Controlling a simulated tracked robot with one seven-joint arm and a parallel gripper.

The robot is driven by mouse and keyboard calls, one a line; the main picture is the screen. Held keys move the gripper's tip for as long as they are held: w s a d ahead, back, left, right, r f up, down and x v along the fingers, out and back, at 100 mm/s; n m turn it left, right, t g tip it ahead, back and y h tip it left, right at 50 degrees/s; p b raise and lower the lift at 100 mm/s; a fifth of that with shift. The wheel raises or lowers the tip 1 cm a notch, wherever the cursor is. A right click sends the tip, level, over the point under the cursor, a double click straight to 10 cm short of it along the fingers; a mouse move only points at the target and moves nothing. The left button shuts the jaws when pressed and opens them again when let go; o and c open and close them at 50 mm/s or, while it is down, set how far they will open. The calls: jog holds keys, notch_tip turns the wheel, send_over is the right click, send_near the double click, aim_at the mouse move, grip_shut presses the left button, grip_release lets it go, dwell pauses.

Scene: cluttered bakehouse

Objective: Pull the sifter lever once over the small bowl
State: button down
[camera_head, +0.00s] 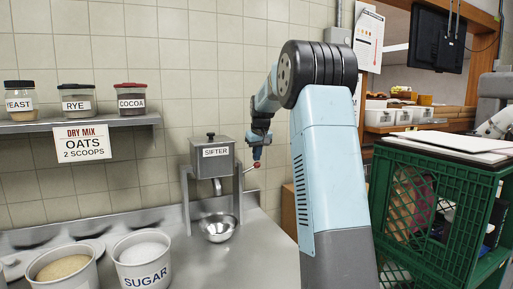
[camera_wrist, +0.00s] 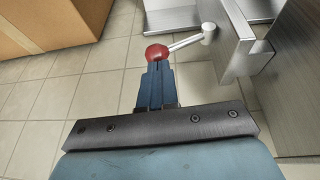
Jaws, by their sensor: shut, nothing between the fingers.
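The sifter (camera_head: 214,157) is a grey box on a metal stand on the counter. Its lever (camera_wrist: 188,42) is a short metal rod ending in a red knob (camera_wrist: 157,53), which also shows small in the head view (camera_head: 257,164). The small metal bowl (camera_head: 217,229) stands below the sifter's spout. My gripper (camera_wrist: 157,66) is shut with nothing between its fingers. Its fingertips are right at the red knob in the wrist view; I cannot tell whether they touch it. In the head view my gripper (camera_head: 257,155) is just above the knob, right of the sifter.
A sugar tub (camera_head: 143,275) and another tub (camera_head: 65,284) stand on the counter at left. Labelled jars stand on a shelf (camera_head: 100,123) above. A green crate (camera_head: 437,205) is at right. A cardboard box (camera_wrist: 48,22) stands on the tiled floor.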

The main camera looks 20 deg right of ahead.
jog(key=shift+w+f, duration=0.1)
jog(key=shift+f, duration=0.3)
jog(key=shift+d, duration=0.2)
jog(key=d+f+m+y, duration=0.1)
jog(key=d+f+y, duration=0.2)
jog(key=f+y, duration=0.4)
dwell(0.7)
jog(key=shift+f, duration=0.15)
dwell(0.4)
